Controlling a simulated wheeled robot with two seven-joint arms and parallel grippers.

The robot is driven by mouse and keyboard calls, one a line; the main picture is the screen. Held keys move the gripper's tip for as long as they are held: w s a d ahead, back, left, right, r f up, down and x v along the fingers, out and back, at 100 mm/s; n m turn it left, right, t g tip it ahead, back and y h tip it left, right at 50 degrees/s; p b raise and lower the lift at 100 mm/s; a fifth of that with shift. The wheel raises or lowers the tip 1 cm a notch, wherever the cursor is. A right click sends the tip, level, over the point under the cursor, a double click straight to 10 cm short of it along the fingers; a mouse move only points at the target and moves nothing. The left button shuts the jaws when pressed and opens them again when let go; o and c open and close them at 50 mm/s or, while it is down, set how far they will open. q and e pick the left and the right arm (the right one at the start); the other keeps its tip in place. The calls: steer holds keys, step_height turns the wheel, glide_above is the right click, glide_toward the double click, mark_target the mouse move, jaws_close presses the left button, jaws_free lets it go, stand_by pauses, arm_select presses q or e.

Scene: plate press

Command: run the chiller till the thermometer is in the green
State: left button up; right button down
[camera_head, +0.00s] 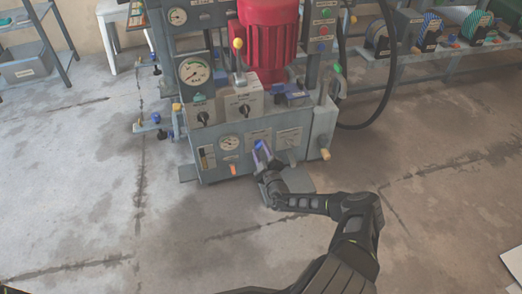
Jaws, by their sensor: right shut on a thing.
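A small round white dial (230,143), which looks like the thermometer, sits on the lower front panel of the grey press unit (222,168). Its needle and any green band are too small to read. No chiller label is legible. My right gripper (262,150) is at this lower panel, right of the dial, with blue-purple showing at its fingers. It is shut on a small panel part, mostly hidden by the fingers; I cannot tell which part. My left gripper is out of view.
Above are a larger gauge (194,72), a yellow-knobbed lever (239,55), black rotary switches and a red motor (268,38). A wooden-ended handle (325,153) sticks out at the lower right. A black hose (385,88) loops on the right. The front floor is mostly clear.

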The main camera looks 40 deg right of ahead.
steer(key=n+p, duration=0.2)
steer(key=n, duration=0.2)
steer(key=n+p, duration=0.1)
steer(key=n, duration=0.3)
steer(key=shift+f+n, duration=0.1)
steer(key=shift+n, duration=0.3)
steer(key=n+p, duration=0.1)
steer(key=n, duration=0.3)
steer(key=shift+f+n+p, duration=0.1)
steer(key=shift+n+p, duration=0.2)
steer(key=shift+p, duration=0.05)
steer(key=shift+f+n+p, duration=0.15)
steer(key=shift+n+p, duration=0.3)
steer(key=shift+n, duration=1.55)
steer(key=c, duration=0.8)
jaws_free()
